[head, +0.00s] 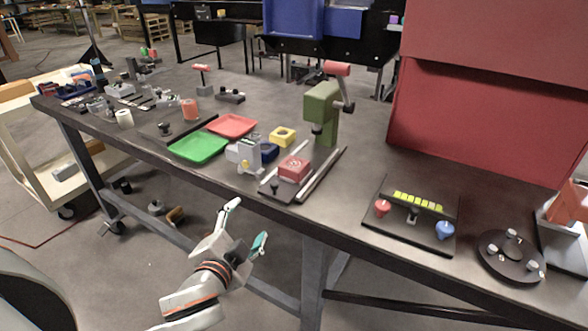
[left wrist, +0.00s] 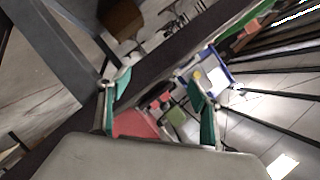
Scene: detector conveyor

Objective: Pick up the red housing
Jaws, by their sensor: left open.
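The red housing (head: 294,168) is a small red block on the dark table, between two rails on the conveyor fixture in front of the green press. My left gripper (head: 249,222) is open and empty. In the head view it is in front of the table's near edge, below and to the left of the housing, and apart from it. In the left wrist view the open fingers (left wrist: 160,90) frame the dark table edge, and I cannot clearly make out the housing there. My right gripper is not in view.
A green press (head: 322,108) stands behind the housing. A yellow block (head: 282,137), a blue block (head: 269,152) and a grey device (head: 246,155) are close to its left. Green (head: 198,147) and red (head: 232,125) trays lie further left.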

